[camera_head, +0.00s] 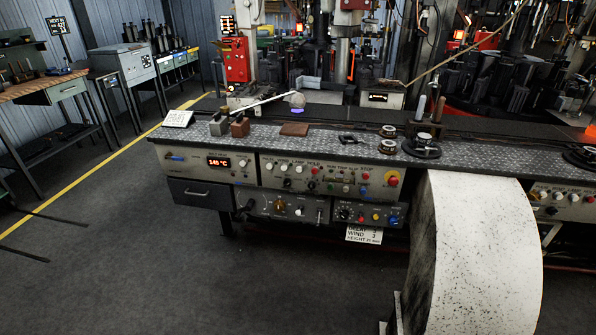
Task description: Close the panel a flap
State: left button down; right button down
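The bench front carries a grey control panel (274,182) with knobs, lamps and small labels. To its left is a unit with a red lit display (219,162). Below are two darker panels, one with a brass-coloured knob (280,206) and one with coloured buttons (368,216). I cannot make out which part is the panel A flap or whether it stands open; the lettering is too small to read. Neither gripper can be identified in this view.
A dark drawer front (201,193) sits under the display. A large white speckled curved body (482,255) stands before the bench at right. Two thin dark bars (45,216) enter at the left edge; I cannot tell what they are. The floor (150,270) is clear.

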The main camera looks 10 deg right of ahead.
aim_at(337, 176)
jog(key=u, duration=0.35)
jog(key=i, duration=0.9)
jog(key=z, duration=0.7)
jog(key=i, duration=0.85)
jog(key=z, duration=2.4)
jog(key=k, duration=0.95)
jog(key=u, duration=1.4)
jog(key=i, duration=0.5)
